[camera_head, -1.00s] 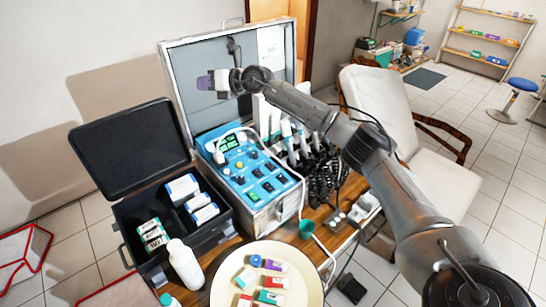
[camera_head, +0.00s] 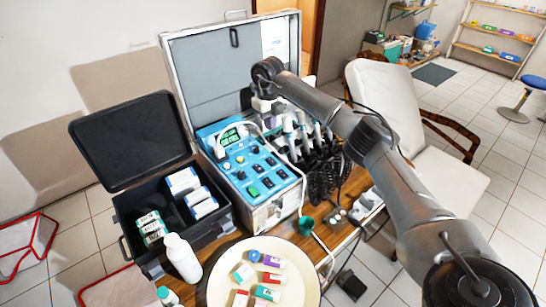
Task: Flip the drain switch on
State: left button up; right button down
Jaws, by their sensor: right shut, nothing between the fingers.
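The blue control panel (camera_head: 240,172) sits in the open silver case, with a green-lit display (camera_head: 229,137), knobs and several dark rocker switches. One rocker near its front left edge looks green (camera_head: 254,190). I cannot read the labels, so I cannot tell which is the drain switch. My right gripper (camera_head: 271,119) is shut and empty. It points down at the back right of the panel, in front of the case lid; its tips are partly hidden against the hoses and handpieces. My left gripper is not in view.
Handpieces (camera_head: 302,137) with coiled black hoses stand right of the panel. A white hose loops over its back. An open black box (camera_head: 215,229) with cartons is at left, a white bottle (camera_head: 182,257) and a round cream tray (camera_head: 222,282) in front.

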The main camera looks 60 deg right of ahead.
jog(key=shift+s, duration=0.2)
dwell(0.3)
jog(key=b, duration=0.4)
send_near(273, 162)
jog(key=f, duration=0.7)
jog(key=shift+s+f, duration=0.2)
jog(key=shift+f, duration=0.1)
jog(key=shift+p, duration=0.3)
